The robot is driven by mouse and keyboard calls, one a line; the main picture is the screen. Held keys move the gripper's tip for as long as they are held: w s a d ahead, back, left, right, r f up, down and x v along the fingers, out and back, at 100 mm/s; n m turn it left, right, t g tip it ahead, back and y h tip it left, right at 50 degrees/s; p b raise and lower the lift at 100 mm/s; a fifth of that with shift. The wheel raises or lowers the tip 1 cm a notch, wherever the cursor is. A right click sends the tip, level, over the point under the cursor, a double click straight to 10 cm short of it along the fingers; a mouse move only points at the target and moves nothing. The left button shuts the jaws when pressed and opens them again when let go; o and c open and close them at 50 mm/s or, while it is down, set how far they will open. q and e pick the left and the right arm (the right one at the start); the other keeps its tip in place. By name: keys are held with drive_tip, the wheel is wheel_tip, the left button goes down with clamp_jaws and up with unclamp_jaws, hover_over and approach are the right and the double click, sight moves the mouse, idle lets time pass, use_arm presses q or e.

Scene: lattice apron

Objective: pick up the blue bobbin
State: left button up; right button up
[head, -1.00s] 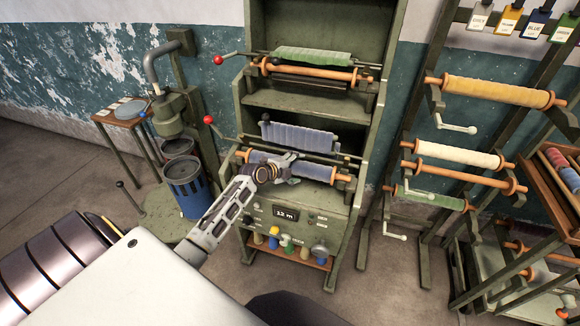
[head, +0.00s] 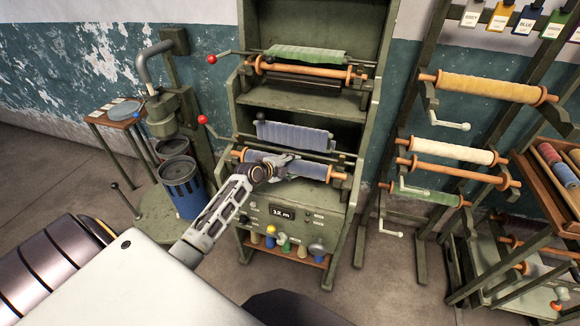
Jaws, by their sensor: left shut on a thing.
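The blue bobbin (head: 312,170) is a blue roll with orange wooden ends. It lies across the front of the green machine (head: 335,232), above its "12 m" display. My left gripper (head: 284,163) is shut on it near the middle of the roll and hides part of it. A blue cloth strip (head: 294,137) hangs just behind and above. My right gripper is not in view.
An upper orange roller (head: 310,70) with green cloth (head: 305,54) sits above. Red-knobbed levers (head: 203,119) stick out at the machine's left. A rack with yellow (head: 488,88) and cream (head: 455,151) rolls stands right. A blue bin (head: 183,187) stands left.

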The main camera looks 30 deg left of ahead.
use_arm(q)
drive_tip(key=shift+r, duration=0.15)
drive_tip(key=shift+s+r, duration=0.1)
drive_tip(key=shift+r, duration=0.45)
drive_tip(key=shift+s+d+r+b, duration=0.1)
drive_tip(key=shift+r+b, duration=0.15)
drive_tip(key=shift+r, duration=0.65)
drive_tip(key=shift+s+a+r+b, duration=0.1)
drive_tip(key=shift+s+r+b, duration=0.1)
drive_tip(key=shift+r, duration=0.75)
drive_tip(key=shift+s+d+r+b, duration=0.1)
drive_tip(key=shift+r+b, duration=0.15)
drive_tip(key=shift+r, duration=0.65)
drive_tip(key=s+d+b, duration=0.1)
drive_tip(key=s+d, duration=0.1)
drive_tip(key=s, duration=0.7)
drive_tip(key=s+d+b, duration=0.1)
drive_tip(key=s+d, duration=0.1)
drive_tip(key=s, duration=0.7)
drive_tip(key=shift+s+d, duration=0.15)
drive_tip(key=shift+d, duration=0.1)
drive_tip(key=shift+r, duration=0.1)
